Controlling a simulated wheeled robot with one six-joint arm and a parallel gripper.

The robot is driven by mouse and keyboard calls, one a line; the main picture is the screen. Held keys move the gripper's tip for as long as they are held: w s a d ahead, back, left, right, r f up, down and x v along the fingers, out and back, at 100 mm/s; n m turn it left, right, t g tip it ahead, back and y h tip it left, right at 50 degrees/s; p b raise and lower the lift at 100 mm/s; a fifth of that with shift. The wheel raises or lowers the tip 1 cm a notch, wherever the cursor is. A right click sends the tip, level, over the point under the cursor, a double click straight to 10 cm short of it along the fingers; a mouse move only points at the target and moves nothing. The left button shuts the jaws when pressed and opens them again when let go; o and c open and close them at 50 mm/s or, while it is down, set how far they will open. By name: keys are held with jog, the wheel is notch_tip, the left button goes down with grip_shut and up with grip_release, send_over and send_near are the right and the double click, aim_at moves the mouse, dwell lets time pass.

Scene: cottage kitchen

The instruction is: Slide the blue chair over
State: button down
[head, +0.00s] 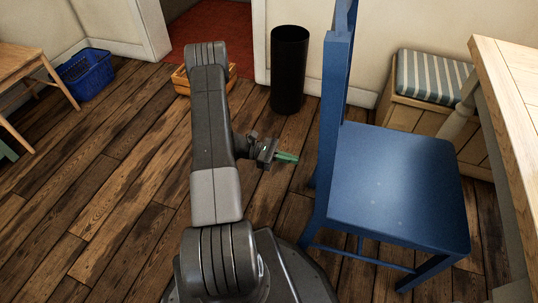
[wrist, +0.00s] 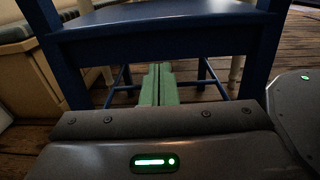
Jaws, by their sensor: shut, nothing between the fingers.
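The blue chair (head: 398,185) stands upright on the floor at the right of the head view, its backrest on the left side and its seat toward the table. In the wrist view the chair's blue rail (wrist: 160,42) and legs fill the upper part. My gripper (head: 288,157) is just left of the chair, pointing at its back side at a low height. The green fingers (wrist: 160,85) are together with nothing between them. They point below the seat rail, between the legs. I cannot tell whether they touch the chair.
A wooden table (head: 510,85) stands at the right, close to the chair. A striped cushioned bench (head: 428,78) is behind it. A blue crate (head: 86,74) is far left.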

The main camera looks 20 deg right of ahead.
jog(key=shift+w+a, duration=0.35)
jog(key=shift+a, duration=0.1)
